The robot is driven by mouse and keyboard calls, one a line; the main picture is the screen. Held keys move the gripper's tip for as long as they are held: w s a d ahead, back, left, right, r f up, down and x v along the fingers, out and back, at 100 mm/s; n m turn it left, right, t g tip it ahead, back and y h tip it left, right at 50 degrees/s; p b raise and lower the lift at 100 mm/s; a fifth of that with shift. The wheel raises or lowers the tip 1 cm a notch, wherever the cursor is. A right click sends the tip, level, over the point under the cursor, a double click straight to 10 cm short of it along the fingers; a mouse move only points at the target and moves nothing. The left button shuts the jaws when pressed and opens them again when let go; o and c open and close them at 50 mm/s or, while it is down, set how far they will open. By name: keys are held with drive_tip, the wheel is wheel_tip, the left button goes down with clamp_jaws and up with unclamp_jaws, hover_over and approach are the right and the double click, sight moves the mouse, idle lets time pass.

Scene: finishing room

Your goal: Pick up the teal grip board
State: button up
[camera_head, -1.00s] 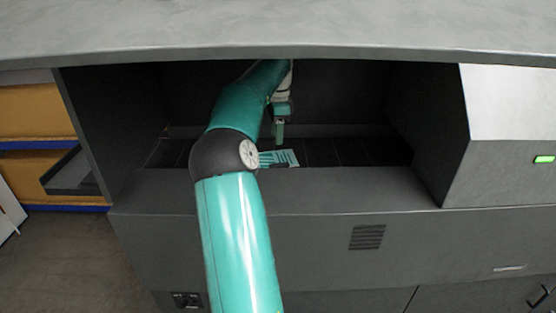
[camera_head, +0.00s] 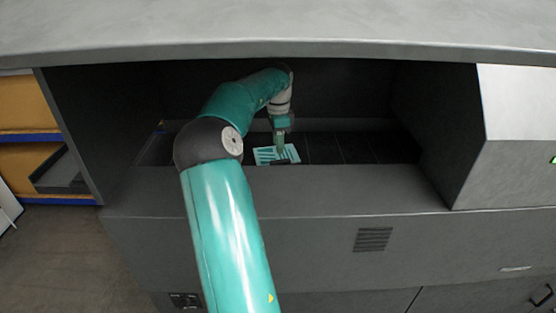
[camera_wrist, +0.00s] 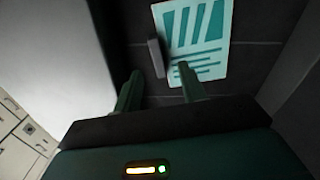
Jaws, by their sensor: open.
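The grip board (camera_head: 266,153) lies flat on the dark tiled floor of the machine's recess, pale with teal bars. In the wrist view the board (camera_wrist: 199,40) lies ahead of the fingers, slightly right of centre. A small grey upright block or handle (camera_wrist: 156,58) stands at its left edge; I cannot tell whether it is part of the board. My gripper (camera_head: 280,149) points down over the board in the head view. In the wrist view my gripper (camera_wrist: 161,88) is open, with nothing between its fingers. The right finger overlaps the board's near part in the picture; contact cannot be told.
The recess has side walls and a front ledge (camera_head: 330,190), with a grey slab (camera_head: 300,35) overhead. Dark tiles (camera_head: 360,148) right of the board are clear. An orange-and-blue shelf (camera_head: 20,105) stands outside at the left.

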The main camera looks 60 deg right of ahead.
sight(280, 160)
drive_tip(key=shift+s+f, duration=0.2)
drive_tip(key=shift+f, duration=1.4)
drive_tip(key=shift+s+f, duration=0.2)
drive_tip(key=shift+f, duration=1.35)
clamp_jaws()
